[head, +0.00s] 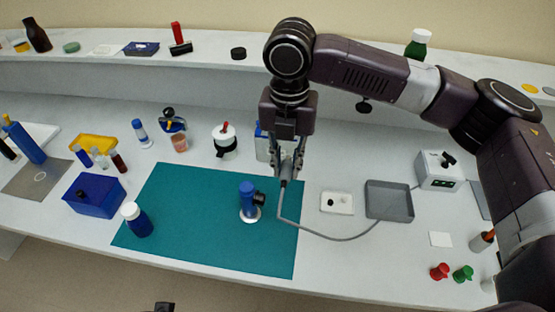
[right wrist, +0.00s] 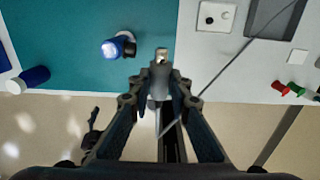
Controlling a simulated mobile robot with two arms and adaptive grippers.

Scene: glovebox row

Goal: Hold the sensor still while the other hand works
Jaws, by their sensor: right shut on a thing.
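My right gripper (head: 286,178) is shut on the sensor (head: 284,182), a small grey probe with a cable, and holds it above the right part of the teal mat (head: 190,240). In the right wrist view the sensor's metallic tip (right wrist: 162,56) sticks out beyond the fingers (right wrist: 160,95). The grey cable (head: 330,238) loops from it to the right, toward a white box with a black knob (head: 437,172). A dark piece (head: 165,307) at the bottom edge of the head view looks like part of my left gripper; its jaws cannot be made out.
A blue cylinder with a black side knob (head: 247,197) stands on the mat, left of the right gripper. A grey tray (head: 389,204) and a small white plate (head: 336,203) lie to the right. The mat's front is clear.

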